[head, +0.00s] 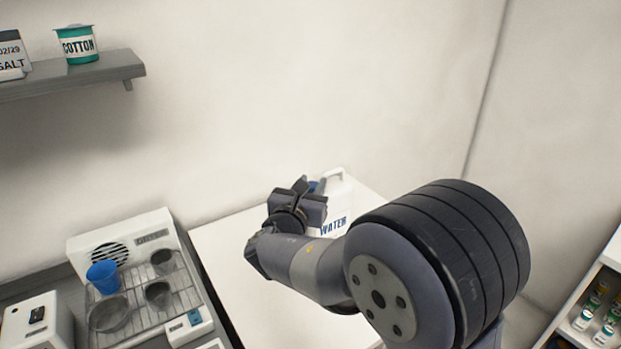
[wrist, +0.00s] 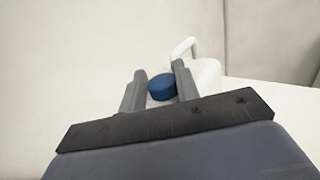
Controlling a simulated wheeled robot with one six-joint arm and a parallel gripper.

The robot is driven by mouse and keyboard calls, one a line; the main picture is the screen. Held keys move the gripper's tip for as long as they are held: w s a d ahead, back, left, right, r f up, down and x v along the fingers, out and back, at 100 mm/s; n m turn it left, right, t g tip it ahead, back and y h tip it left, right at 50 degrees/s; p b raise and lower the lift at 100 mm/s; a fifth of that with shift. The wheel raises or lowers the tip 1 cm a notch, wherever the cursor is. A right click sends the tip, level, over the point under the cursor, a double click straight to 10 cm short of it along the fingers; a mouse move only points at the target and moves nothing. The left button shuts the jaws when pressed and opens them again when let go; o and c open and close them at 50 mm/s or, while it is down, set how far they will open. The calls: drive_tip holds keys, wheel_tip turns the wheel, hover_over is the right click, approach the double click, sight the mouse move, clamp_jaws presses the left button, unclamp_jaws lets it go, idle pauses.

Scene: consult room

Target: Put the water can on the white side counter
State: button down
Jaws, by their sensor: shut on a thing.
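The water can (head: 335,214) is white with a blue cap, a white handle and the word WATER on its side. In the head view it is partly hidden behind my arm, at or just above the white side counter (head: 226,262); I cannot tell whether its base touches. My gripper (wrist: 162,80) is shut on the can's blue cap (wrist: 161,87), with one finger on each side. In the wrist view the white can body (wrist: 207,73) and handle show beyond the fingers. In the head view my gripper is at the can's upper left.
A drying rack (head: 140,303) with a blue cup (head: 103,277) and several grey cups stands left of the counter. A wall shelf (head: 75,75) holds a cotton tin (head: 77,45). A shelf with small bottles (head: 597,305) is at the right. The counter's left part is clear.

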drive_tip(key=shift+f, duration=1.95)
drive_tip(key=c, duration=1.5)
unclamp_jaws()
drive_tip(key=shift+f, duration=0.25)
drive_tip(key=o, duration=0.4)
drive_tip(key=shift+s, duration=0.1)
drive_tip(key=shift+o, duration=0.2)
drive_tip(key=shift+r, duration=0.1)
drive_tip(key=b+v, duration=0.2)
drive_tip(key=v, duration=1)
